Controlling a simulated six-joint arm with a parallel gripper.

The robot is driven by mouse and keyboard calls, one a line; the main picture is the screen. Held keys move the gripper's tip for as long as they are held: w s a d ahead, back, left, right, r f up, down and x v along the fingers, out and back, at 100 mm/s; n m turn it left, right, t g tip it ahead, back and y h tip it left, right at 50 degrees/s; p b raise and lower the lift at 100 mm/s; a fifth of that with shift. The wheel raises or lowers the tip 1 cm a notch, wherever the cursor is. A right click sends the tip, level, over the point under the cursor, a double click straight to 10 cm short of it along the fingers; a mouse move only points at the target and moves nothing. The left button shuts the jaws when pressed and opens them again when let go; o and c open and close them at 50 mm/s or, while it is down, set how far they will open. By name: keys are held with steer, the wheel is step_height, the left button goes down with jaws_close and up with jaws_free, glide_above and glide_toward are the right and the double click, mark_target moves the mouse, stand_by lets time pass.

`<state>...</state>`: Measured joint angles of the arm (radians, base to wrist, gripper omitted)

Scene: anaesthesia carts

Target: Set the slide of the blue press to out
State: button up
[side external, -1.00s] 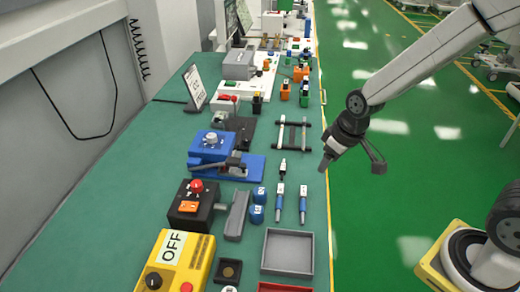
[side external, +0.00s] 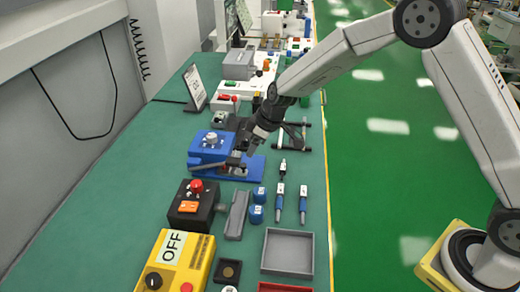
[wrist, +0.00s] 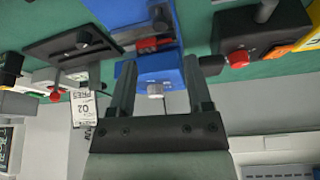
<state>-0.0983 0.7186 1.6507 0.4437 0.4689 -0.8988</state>
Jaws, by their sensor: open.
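The blue press (side external: 208,150) stands on the green table, with a round grey-white knob on top and a blue base plate reaching right. Its dark slide (side external: 236,161) sits on that base, partly hidden by my gripper (side external: 240,150), so its exact position is hard to tell. In the wrist view the press (wrist: 158,75) shows upside down between my fingers. My gripper (wrist: 158,64) is open, with nothing held between its fingers. It is just above the press's base; I cannot tell whether it touches the slide.
A black box with a red button (side external: 187,205) and a grey bar (side external: 236,215) lie nearer. Blue cylinders (side external: 257,213) and blue-white pens (side external: 280,203) lie right of them. A black rail frame (side external: 292,133) lies behind my gripper. A sign (side external: 195,88) stands behind the press.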

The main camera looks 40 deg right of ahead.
mark_target(244, 165)
steer(key=shift+x, duration=3.85)
steer(key=shift+s, duration=0.1)
jaws_close()
